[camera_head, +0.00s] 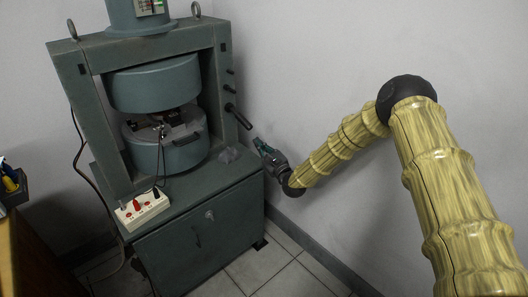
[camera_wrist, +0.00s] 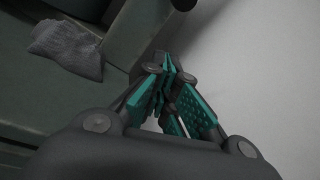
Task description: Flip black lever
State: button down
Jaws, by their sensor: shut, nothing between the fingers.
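The black lever (camera_head: 238,116) sticks out from the right side of the green machine frame, angled down to the right. Two shorter black handles (camera_head: 229,88) sit above it on the same side post. My gripper (camera_head: 258,143), with teal finger pads, is just below and right of the lever's free end, and looks apart from it. In the wrist view my gripper (camera_wrist: 167,72) is shut and empty. A dark rounded piece at the top edge of that view (camera_wrist: 183,4) may be the lever's end; most of it is cut off.
The green machine (camera_head: 88,110) stands on a green cabinet (camera_head: 205,235). A grey cloth (camera_wrist: 66,47) lies on the cabinet top near the post. A white box with red and black plugs (camera_head: 143,209) sits at the front. The grey wall is close on the right.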

aim_at(240, 119)
jog(key=x, duration=0.5)
jog(key=shift+s+r+b, duration=0.1)
jog(key=shift+r+b, duration=0.15)
jog(key=shift+b, duration=0.05)
jog(key=shift+s+a+r, duration=0.15)
jog(key=shift+s+r, duration=0.95)
jog(key=shift+r, duration=0.3)
jog(key=shift+r, duration=0.15)
